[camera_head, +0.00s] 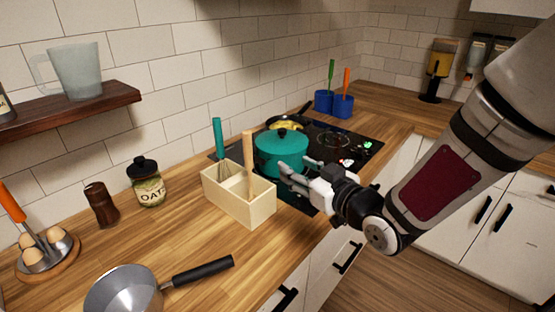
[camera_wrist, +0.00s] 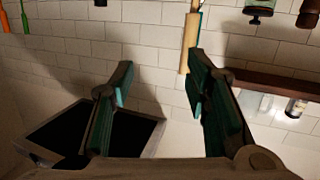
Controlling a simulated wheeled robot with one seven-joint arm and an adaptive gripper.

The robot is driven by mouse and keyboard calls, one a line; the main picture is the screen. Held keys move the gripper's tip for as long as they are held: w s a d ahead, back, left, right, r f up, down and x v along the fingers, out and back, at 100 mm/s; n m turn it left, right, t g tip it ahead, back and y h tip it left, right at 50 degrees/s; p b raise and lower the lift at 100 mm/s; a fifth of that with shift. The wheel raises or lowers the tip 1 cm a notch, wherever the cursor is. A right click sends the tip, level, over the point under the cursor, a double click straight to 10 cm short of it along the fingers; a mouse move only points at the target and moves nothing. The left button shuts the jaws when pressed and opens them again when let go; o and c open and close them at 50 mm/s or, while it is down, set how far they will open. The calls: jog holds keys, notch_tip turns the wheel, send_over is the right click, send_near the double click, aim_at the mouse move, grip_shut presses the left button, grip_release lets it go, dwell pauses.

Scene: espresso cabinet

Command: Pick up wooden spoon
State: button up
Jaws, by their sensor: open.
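The wooden spoon (camera_head: 249,165) stands upright in a cream two-compartment box (camera_head: 242,208) on the counter, in the right-hand compartment. Its lower end is hidden in the box. My gripper (camera_head: 292,172) is open and empty, to the right of the spoon and apart from it, in front of the teal pot in the head view. In the wrist view, which looks upside down, the spoon's pale handle (camera_wrist: 189,42) shows at the top, by the tip of the right finger of my gripper (camera_wrist: 160,75).
A teal-handled whisk (camera_head: 218,140) stands in the box's left compartment. A teal pot (camera_head: 280,152) is on the black hob behind. An oats jar (camera_head: 148,184), brown mill (camera_head: 101,204) and grey pan (camera_head: 122,292) stand left and in front. Counter right of the pan is clear.

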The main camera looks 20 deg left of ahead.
aim_at(250, 151)
jog(key=w+a+y, duration=0.1)
jog(key=w+a, duration=0.1)
jog(key=a, duration=0.3)
jog(key=w+a+p, duration=0.1)
jog(key=a, duration=0.4)
jog(key=w+a+y, duration=0.1)
jog(key=w+a, duration=0.1)
jog(key=a, duration=0.3)
jog(key=shift+w+f+y+p, duration=0.3)
jog(key=shift+w+f+p, duration=0.05)
jog(key=shift+f, duration=0.05)
grip_shut()
